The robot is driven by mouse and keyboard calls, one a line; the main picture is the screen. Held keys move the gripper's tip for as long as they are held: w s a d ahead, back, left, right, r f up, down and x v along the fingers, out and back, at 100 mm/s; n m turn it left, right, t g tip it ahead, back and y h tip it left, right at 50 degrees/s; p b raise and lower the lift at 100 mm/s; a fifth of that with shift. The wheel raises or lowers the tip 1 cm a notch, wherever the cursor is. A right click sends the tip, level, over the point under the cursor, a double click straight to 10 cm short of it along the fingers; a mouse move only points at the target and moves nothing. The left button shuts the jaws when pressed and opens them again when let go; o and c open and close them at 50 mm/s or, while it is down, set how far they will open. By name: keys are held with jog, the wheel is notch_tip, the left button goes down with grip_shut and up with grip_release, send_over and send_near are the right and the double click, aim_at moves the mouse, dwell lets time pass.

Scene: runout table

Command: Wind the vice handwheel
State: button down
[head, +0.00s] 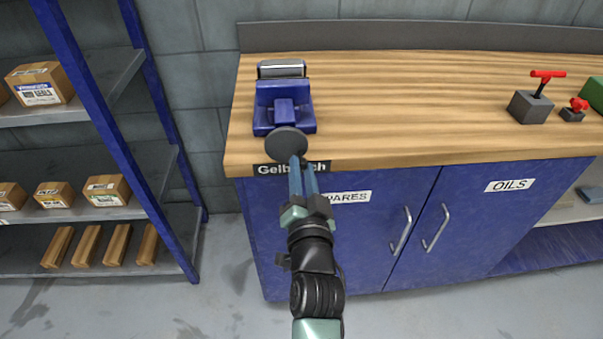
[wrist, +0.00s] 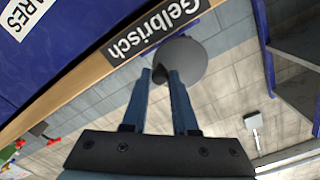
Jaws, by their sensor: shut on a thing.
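The blue vice (head: 284,100) stands on the wooden bench top near its left front corner. Its grey round handwheel (head: 286,143) faces the front, just past the bench edge. My gripper (head: 302,162) reaches up from below to the wheel's right side in the head view. In the wrist view the handwheel (wrist: 181,62) sits at the tips of my two blue fingers (wrist: 165,78), and they are shut on its handle. The handle itself is mostly hidden between the fingertips.
The bench edge (head: 420,158) carries a "Gelbrisch" label (head: 270,169) close beside my gripper. Blue cupboard doors (head: 370,225) with metal handles are below. A shelf rack (head: 120,130) with boxes stands left. Red-handled things (head: 532,103) stand far right; the bench middle is clear.

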jog(key=shift+d+r+n+b, duration=0.15)
jog(key=shift+r+n+b, duration=0.05)
jog(key=shift+n+b, duration=0.9)
jog(key=shift+r+n, duration=0.3)
jog(key=shift+n, duration=0.3)
jog(key=shift+r+n+b, duration=0.1)
jog(key=shift+n+b, duration=0.45)
jog(key=shift+n, duration=0.45)
jog(key=shift+d+r+n, duration=0.1)
jog(key=shift+r+n, duration=0.25)
jog(key=shift+n, duration=0.35)
